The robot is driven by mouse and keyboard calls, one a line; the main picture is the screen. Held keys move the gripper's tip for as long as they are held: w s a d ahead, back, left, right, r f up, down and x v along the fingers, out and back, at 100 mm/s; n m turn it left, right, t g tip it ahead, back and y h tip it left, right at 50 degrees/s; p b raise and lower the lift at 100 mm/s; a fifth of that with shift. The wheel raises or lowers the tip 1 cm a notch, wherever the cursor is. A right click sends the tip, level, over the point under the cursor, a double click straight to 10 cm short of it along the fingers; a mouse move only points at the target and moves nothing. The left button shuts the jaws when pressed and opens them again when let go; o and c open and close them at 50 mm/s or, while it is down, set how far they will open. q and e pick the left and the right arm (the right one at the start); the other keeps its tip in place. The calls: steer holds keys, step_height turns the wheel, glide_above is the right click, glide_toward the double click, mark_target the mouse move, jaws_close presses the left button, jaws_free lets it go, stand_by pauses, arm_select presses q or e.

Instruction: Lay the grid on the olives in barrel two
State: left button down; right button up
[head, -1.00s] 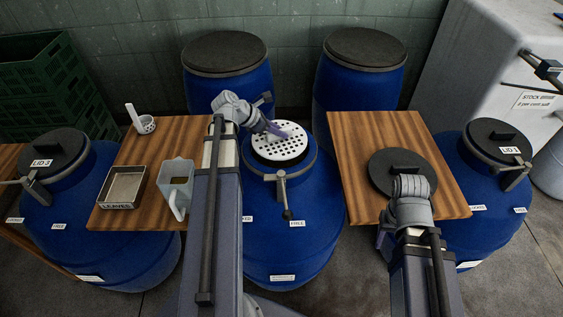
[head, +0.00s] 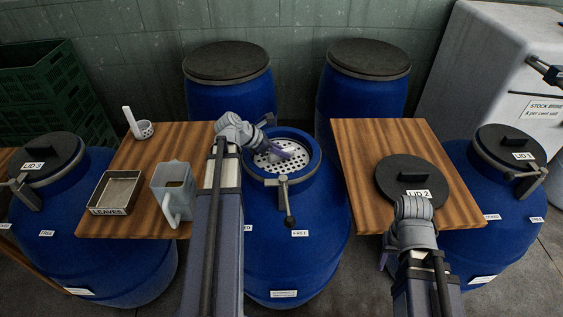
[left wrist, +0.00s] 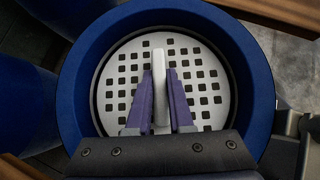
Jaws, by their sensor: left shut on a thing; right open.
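The open blue barrel (head: 328,205) stands in the middle between two wooden boards. The white perforated grid (head: 269,163) is inside its mouth, below the rim; it also shows in the left wrist view (left wrist: 212,78), roughly centred in the round opening. My left gripper (head: 288,150) reaches down into the mouth. Its purple fingers (left wrist: 160,82) are shut on the grid's upright white handle. The olives are hidden under the grid, and I cannot tell whether it touches them. My right gripper (head: 386,258) is mostly hidden by its arm, low at the right board's front edge. It is open.
The dark lid marked LID 2 (head: 405,171) lies on the right board (head: 360,145). The left board (head: 188,138) carries a leaves tray (head: 116,191), a jug (head: 172,184) and a perforated ladle (head: 144,129). A clamp (head: 286,195) hangs at the barrel's front. Lidded barrels stand around.

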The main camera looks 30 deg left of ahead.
mark_target(280, 159)
arm_select(q)
steer(key=shift+f+b, duration=1.35)
steer(key=shift+f, duration=0.3)
steer(key=shift+f, duration=0.2)
steer(key=c, duration=0.8)
jaws_free()
steer(key=shift+s+a+r+p, duration=0.1)
steer(key=shift+r+p, duration=0.25)
steer(key=shift+r, duration=0.2)
steer(key=p+v, duration=0.7)
steer(key=v, duration=0.3)
steer(key=shift+s+a+r+p, duration=0.35)
steer(key=shift+s+p, duration=0.05)
steer(key=shift+s, duration=0.1)
steer(key=shift+d, duration=0.1)
